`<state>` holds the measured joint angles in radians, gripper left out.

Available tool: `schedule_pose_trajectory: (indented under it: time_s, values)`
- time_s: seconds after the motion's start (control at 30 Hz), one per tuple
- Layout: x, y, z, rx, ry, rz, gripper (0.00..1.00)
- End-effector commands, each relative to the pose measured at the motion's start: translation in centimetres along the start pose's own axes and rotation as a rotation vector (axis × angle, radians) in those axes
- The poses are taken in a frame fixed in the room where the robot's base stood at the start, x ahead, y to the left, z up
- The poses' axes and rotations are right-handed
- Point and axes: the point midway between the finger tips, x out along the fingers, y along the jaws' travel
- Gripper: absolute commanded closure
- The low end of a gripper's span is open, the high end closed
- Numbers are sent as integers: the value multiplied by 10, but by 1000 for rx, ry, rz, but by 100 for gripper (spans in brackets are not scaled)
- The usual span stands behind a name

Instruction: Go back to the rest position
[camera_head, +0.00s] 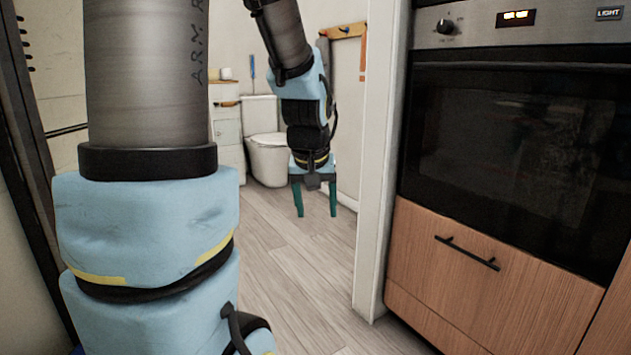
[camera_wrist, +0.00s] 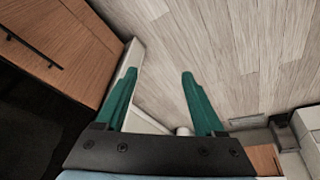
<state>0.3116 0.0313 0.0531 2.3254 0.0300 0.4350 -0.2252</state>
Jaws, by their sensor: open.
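My gripper (camera_head: 316,206) hangs from my arm in the middle of the head view, with its two green fingers pointing down and apart. In the wrist view my gripper (camera_wrist: 159,75) is open, with nothing between the fingers and the wood floor beyond them. The gripper is above the floor and appears to touch nothing. My large arm links fill the left of the head view and hide part of the room.
An oven (camera_head: 510,150) with a wooden drawer (camera_head: 455,255) below stands at the right. A white wall end (camera_head: 378,160) is beside it. A toilet (camera_head: 270,155) and white drawers (camera_head: 228,130) stand at the back. The plank floor (camera_head: 300,270) between is clear.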

Motion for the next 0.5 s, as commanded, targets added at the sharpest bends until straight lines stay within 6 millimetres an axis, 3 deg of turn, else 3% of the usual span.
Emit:
schedule_pose_trajectory:
  time_s: [0.1, 0.3, 0.5]
  values:
    - [15, -33, 48, 13, -89, -28, 29]
    - [27, -69, 124, 36, -221, -44, 29]
    - [-21, -63, 100, 44, -210, -41, 29]
